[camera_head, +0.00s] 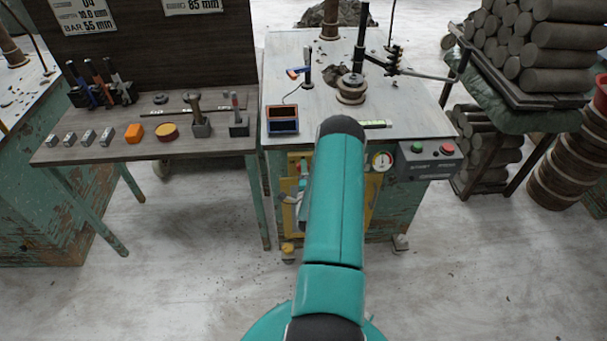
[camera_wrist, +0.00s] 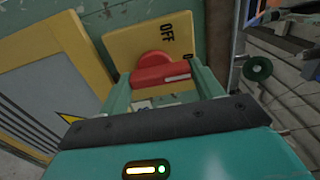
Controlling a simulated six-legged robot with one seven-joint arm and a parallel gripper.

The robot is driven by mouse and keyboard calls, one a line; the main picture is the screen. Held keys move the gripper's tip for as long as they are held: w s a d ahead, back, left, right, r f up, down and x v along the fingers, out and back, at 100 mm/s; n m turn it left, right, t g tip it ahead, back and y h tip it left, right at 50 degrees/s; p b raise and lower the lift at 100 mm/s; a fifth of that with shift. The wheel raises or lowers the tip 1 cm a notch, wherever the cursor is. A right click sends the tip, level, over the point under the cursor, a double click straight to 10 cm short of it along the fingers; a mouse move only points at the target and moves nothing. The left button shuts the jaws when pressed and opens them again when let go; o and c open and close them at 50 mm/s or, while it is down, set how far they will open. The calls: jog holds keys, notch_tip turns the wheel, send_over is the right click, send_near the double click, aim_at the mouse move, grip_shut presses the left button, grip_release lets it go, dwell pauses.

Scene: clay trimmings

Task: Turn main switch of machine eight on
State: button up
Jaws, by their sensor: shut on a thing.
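The main switch is a red rotary knob with a bar handle (camera_wrist: 165,75) on a yellow plate (camera_wrist: 130,43) in the wrist view. "OFF" is printed on the plate beyond the knob; another label by the right finger is mostly hidden. My gripper (camera_wrist: 163,88) is shut on the red handle, one finger at each end of it. In the head view the machine (camera_head: 385,215) is a worn green cabinet with a pale top. My arm hides much of its front and the switch; a yellow panel (camera_head: 289,215) shows left of the arm.
A grey box with green and red buttons (camera_head: 430,158) and a gauge (camera_head: 382,161) are at the machine's front right. A tool table (camera_head: 110,152) stands left. A rack of clay rolls (camera_head: 540,60) stands right. A yellow-framed panel (camera_wrist: 50,85) is left of the switch.

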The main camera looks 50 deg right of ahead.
dwell(0.3)
jog(key=o, duration=1)
jog(key=v, duration=1.4)
jog(key=shift+d, duration=0.1)
